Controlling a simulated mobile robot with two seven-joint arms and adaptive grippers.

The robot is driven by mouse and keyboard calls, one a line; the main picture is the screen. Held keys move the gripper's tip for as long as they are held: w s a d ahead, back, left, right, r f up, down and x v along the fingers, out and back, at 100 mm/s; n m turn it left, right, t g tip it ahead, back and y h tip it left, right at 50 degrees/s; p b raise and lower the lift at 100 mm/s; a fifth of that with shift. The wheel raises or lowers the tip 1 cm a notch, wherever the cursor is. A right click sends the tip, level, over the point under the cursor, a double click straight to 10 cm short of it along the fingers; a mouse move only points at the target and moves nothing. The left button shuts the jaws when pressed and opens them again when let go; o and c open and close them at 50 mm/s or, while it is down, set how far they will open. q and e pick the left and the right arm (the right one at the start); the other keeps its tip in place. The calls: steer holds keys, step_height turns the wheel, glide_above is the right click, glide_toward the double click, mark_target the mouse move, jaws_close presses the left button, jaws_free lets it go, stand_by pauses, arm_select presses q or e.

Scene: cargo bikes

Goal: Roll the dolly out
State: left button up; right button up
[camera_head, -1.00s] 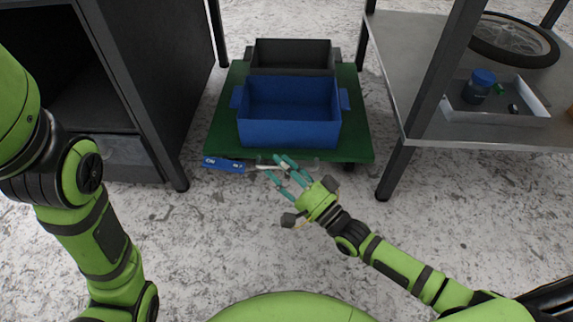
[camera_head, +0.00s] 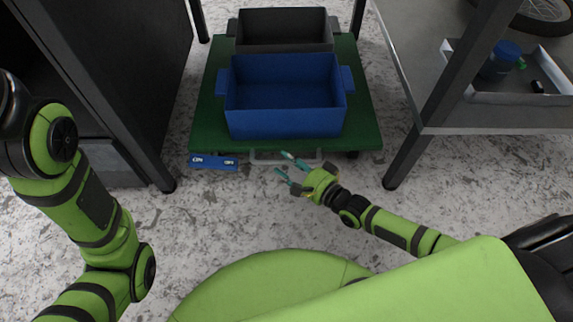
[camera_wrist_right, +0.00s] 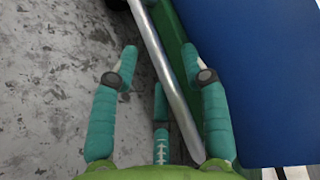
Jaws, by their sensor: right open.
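The dolly is a flat green platform (camera_head: 366,115) between the dark cabinet and the metal shelf. It carries a blue crate (camera_head: 285,125) in front and a black crate (camera_head: 283,32) behind. A pale metal handle bar (camera_head: 262,162) runs along its front edge, beside a blue ON/OFF tab (camera_head: 213,161). My right gripper (camera_head: 284,163) is open at the handle. In the right wrist view, the handle bar (camera_wrist_right: 165,70) passes between the spread teal fingers of my right gripper (camera_wrist_right: 158,52), without a clear grip. My left arm shows at left; its gripper is out of view.
The dark cabinet (camera_head: 130,80) stands close on the left and a shelf leg (camera_head: 408,155) on the right. The shelf holds a tray (camera_head: 550,97) with a blue-lidded jar (camera_head: 500,61). The speckled floor (camera_head: 225,215) in front of the dolly is clear.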

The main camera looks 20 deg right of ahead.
steer(key=shift+w+a, duration=0.25)
steer(key=shift+w, duration=0.15)
jaws_close()
